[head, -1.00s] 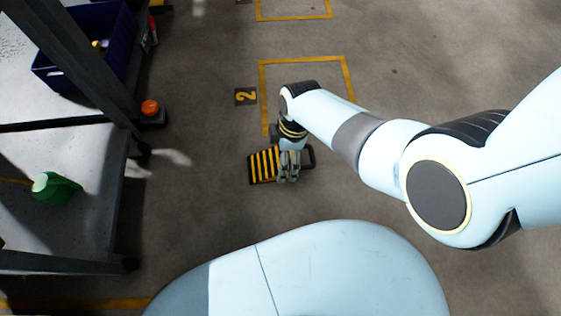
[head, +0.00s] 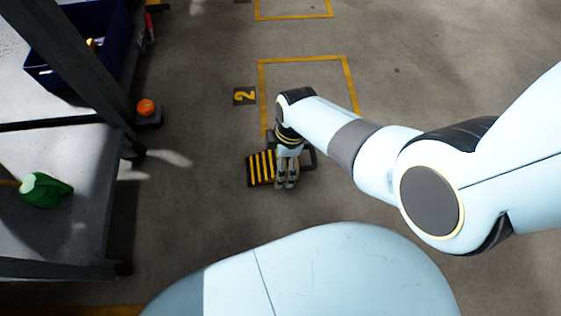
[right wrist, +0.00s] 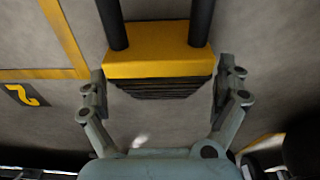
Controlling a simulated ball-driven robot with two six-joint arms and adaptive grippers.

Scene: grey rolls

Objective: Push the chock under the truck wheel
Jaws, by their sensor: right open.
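The chock (head: 262,168) lies on the floor in the head view, black with yellow stripes, with a dark handle loop (head: 312,158) on its right. My right gripper (head: 287,182) is at the chock's right part, pointing down. In the right wrist view, a yellow end block with two black handle bars and a dark ridged face (right wrist: 158,64) lies between the two fingers of my gripper (right wrist: 160,92). The fingers are spread, with gaps on both sides. A small dark wheel (head: 138,152) shows at a corner of the grey cart; no large truck wheel is recognisable. My left gripper is out of view.
The grey cart (head: 60,240) on the left carries a blue bin (head: 60,80) and a green can (head: 45,190). An orange knob (head: 146,107) sits by its edge. Yellow floor lines and a "2" plate (head: 244,96) lie beyond the chock. Floor between cart and chock is clear.

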